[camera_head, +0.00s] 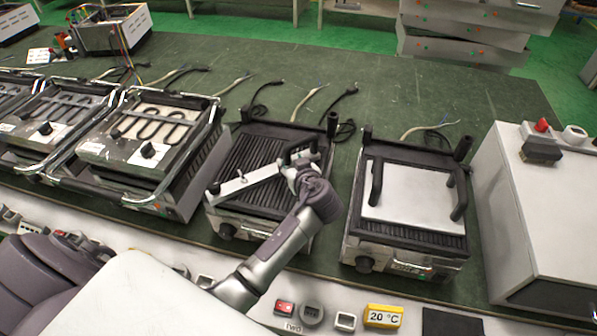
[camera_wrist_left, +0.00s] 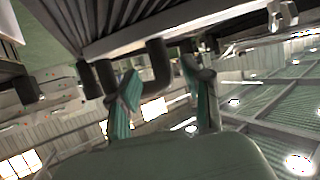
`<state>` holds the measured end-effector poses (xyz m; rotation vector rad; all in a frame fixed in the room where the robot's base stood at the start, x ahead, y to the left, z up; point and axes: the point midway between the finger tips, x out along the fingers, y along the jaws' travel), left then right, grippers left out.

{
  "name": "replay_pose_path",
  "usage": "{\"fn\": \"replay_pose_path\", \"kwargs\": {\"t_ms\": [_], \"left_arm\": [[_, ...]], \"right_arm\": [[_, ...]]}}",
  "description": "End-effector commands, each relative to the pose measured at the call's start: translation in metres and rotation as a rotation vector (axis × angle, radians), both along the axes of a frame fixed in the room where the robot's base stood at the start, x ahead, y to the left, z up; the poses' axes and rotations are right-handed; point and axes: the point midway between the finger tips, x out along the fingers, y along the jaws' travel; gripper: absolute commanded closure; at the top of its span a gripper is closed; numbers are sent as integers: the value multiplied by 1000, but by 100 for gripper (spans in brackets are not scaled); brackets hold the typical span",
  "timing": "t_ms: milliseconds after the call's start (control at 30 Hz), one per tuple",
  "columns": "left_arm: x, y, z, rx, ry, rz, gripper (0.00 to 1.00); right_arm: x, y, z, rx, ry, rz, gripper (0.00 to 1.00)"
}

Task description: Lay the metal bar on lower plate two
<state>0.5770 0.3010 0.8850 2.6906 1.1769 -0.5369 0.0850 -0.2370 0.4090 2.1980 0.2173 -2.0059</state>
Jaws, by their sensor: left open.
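The light metal bar (camera_head: 245,183) lies slantwise across the black ribbed lower plate (camera_head: 252,160) of the middle grill. A black handle (camera_head: 300,148) rises near the bar's right end. My left gripper (camera_head: 297,168) is at that right end, close to the handle. In the left wrist view my left gripper (camera_wrist_left: 161,78) is open, its two green-padded fingers on either side of a black bent handle part (camera_wrist_left: 158,65) under the pale bar (camera_wrist_left: 180,27). Whether the fingers touch it I cannot tell. My right gripper is not in view.
A grill with a silver plate (camera_head: 410,196) and two black handles stands to the right. A grey box (camera_head: 545,215) is beyond it. Grills with heating coils (camera_head: 155,128) stand to the left. A yellow 20 °C display (camera_head: 383,315) is at the front edge.

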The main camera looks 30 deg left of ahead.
Motion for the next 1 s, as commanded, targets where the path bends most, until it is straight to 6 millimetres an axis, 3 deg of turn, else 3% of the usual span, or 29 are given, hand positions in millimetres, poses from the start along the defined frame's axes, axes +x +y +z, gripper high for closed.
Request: {"fn": "replay_pose_path", "kwargs": {"t_ms": [100,333,1000], "left_arm": [[-17,-19,7,-6,-2,0,51],[-38,-42,22,-2,0,-1,51],[-43,-47,27,1,0,0,51]], "right_arm": [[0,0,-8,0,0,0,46],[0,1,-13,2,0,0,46],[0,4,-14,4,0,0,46]]}}
